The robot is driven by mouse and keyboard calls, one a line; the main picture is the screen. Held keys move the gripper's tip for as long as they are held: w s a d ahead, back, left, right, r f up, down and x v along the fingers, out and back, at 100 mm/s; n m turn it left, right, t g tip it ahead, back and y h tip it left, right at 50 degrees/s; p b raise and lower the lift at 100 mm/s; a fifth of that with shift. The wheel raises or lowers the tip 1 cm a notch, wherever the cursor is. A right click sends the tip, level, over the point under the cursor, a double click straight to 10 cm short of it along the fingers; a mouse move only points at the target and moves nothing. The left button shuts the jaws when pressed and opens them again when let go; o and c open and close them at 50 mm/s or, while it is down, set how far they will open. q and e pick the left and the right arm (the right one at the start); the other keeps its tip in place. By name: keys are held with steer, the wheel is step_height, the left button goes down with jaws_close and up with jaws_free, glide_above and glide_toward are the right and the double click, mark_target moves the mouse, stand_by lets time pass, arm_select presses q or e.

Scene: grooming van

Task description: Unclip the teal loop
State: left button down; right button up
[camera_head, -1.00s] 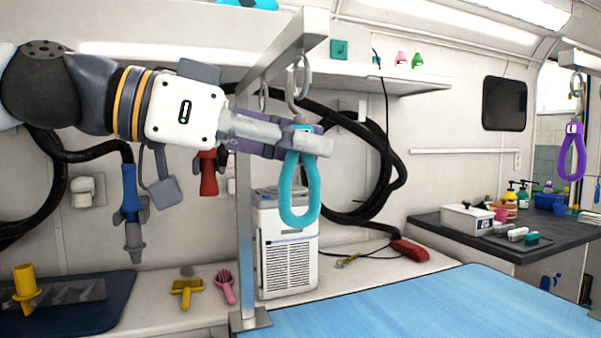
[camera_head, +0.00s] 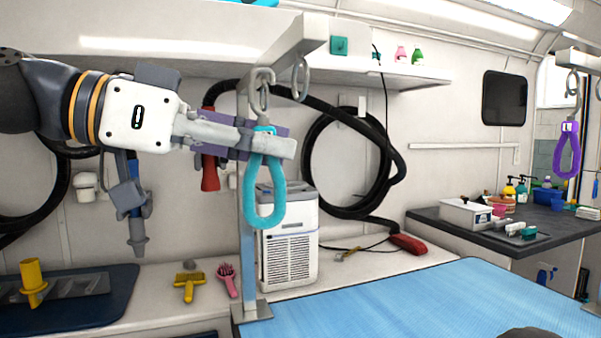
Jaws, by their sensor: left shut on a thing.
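The teal loop (camera_head: 264,200) hangs upright below the fingers of my left gripper (camera_head: 284,143). The gripper is shut on its top, at the teal tab under the clip. The loop's metal clip (camera_head: 263,95) stands up above the fingers, in front of the overhead bar (camera_head: 300,38). The near metal ring (camera_head: 300,80) hangs from the bar to the right of the clip, apart from it and empty. The far ring is mostly hidden behind the clip, so I cannot tell if they touch. My right gripper is not in view.
The post (camera_head: 248,270) rises beside the blue table (camera_head: 420,305), close to the left gripper. A purple loop (camera_head: 568,152) hangs at the right. A white machine (camera_head: 289,245) stands behind the teal loop. The table's visible top is clear, apart from a dark shape at its front edge.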

arm_select(q)
steer(key=shift+s+a, duration=0.15)
steer(key=shift+a, duration=0.15)
steer(key=shift+s+a+r, duration=0.1)
steer(key=shift+a+r, duration=0.1)
steer(key=shift+a, duration=0.1)
steer(key=shift+p+v, duration=0.4)
steer(key=shift+v, duration=1.3)
steer(key=shift+f, duration=0.1)
